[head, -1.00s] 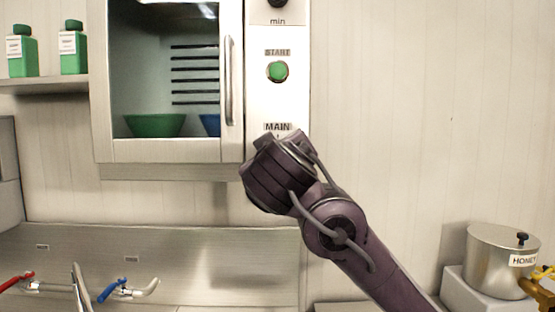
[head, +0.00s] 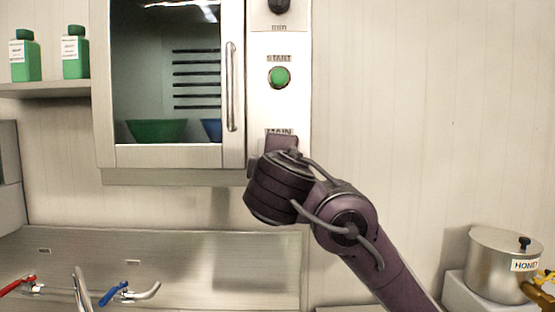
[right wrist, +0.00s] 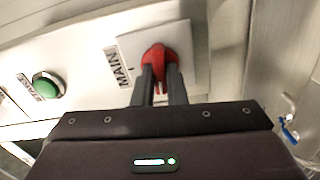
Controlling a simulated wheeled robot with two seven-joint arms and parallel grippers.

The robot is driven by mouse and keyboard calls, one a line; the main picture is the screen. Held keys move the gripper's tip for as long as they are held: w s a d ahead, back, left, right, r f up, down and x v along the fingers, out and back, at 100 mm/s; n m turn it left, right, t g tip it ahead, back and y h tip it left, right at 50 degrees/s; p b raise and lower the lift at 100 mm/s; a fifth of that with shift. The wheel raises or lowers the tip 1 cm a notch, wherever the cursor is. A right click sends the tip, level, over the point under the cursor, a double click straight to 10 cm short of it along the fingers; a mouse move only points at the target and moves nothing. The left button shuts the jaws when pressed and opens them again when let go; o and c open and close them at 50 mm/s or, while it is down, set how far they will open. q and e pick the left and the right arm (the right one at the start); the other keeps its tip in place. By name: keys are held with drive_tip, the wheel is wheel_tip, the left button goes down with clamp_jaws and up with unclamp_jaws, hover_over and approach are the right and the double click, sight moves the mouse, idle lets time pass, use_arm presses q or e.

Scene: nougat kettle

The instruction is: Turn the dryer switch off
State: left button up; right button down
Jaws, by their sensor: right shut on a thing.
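The red main switch (right wrist: 160,54) sits on a pale square plate (right wrist: 196,62) beside the MAIN label in the right wrist view. My right gripper (right wrist: 161,74) has its two dark fingers shut on the red switch. In the head view my right wrist covers the switch, just below the MAIN label on the dryer's control panel (head: 293,110). The dryer (head: 160,157) has a glass door, which is closed. My left gripper is not in view.
The green start button (head: 280,77) is above the switch, with a dark knob (head: 278,5) higher up. The door handle (head: 231,88) is left of the panel. A honey pot (head: 492,268) stands far right. Wall right of the dryer is clear.

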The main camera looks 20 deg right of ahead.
drive_tip(key=shift+n, duration=0.6)
drive_tip(key=shift+f, duration=0.1)
drive_tip(key=c, duration=1.5)
unclamp_jaws()
drive_tip(key=shift+a, duration=0.1)
drive_tip(key=shift+o, duration=0.2)
drive_tip(key=shift+s, duration=0.1)
drive_tip(key=b+v, duration=0.2)
drive_tip(key=v, duration=0.5)
drive_tip(key=shift+s, duration=0.3)
drive_tip(key=shift+a, duration=0.1)
